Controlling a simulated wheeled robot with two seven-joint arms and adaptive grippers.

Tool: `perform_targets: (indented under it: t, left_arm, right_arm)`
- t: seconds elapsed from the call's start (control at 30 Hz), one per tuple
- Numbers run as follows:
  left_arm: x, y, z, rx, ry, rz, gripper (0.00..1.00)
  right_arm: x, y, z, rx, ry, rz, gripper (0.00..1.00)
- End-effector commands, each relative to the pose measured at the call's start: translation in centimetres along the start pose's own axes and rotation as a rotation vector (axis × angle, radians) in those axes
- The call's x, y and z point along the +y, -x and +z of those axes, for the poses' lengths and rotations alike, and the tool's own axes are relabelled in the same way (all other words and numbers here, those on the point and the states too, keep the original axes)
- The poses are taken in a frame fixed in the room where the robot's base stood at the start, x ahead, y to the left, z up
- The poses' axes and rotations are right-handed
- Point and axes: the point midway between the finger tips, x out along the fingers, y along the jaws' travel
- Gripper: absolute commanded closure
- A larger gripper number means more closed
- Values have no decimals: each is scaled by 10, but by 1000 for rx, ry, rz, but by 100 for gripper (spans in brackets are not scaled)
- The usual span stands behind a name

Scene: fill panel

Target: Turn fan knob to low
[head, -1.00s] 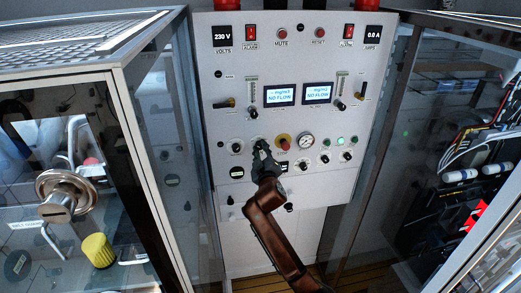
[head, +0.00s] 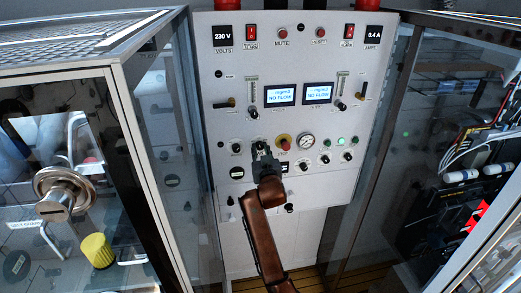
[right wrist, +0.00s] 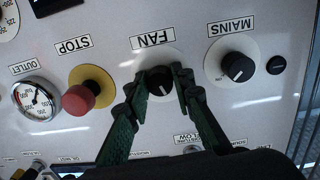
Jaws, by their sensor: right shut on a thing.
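The black fan knob (right wrist: 159,82) sits on a round pale plate beside the FAN label (right wrist: 153,40) in the right wrist view. A light pointer mark shows on its face. My right gripper (head: 262,155) is at the lower left of the control panel (head: 235,60) in the head view, largely covering the knob there. In the right wrist view its two green fingers (right wrist: 159,86) close on the knob from both sides. The amps display (head: 373,31) reads 0.4 A. My left gripper is not in view.
The mains knob (right wrist: 237,67) and red stop button (right wrist: 79,98) flank the fan knob closely in the right wrist view. A pressure gauge (head: 306,141) lies farther right in the head view. Glass-walled cabinets (head: 150,100) stand on both sides of the panel.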

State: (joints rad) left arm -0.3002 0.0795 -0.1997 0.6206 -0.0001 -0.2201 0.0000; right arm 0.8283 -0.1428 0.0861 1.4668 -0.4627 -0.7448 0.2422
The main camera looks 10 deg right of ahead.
Motion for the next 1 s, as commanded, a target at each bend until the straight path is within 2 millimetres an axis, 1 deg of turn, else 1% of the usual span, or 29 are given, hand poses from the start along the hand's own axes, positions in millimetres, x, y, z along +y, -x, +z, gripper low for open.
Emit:
perform_targets:
  t: [0.2, 0.4, 0.6, 1.0]
  left_arm:
    - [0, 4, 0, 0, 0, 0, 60]
    - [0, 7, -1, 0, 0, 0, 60]
    - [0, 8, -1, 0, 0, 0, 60]
    - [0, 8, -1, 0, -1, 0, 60]
  right_arm:
    - [-1, 0, -1, -8, -156, -7, 100]
    - [-1, 0, -1, -11, -249, -10, 100]
    - [-1, 0, -1, -12, -297, -12, 100]
    - [-1, 0, -1, -12, -309, -13, 100]
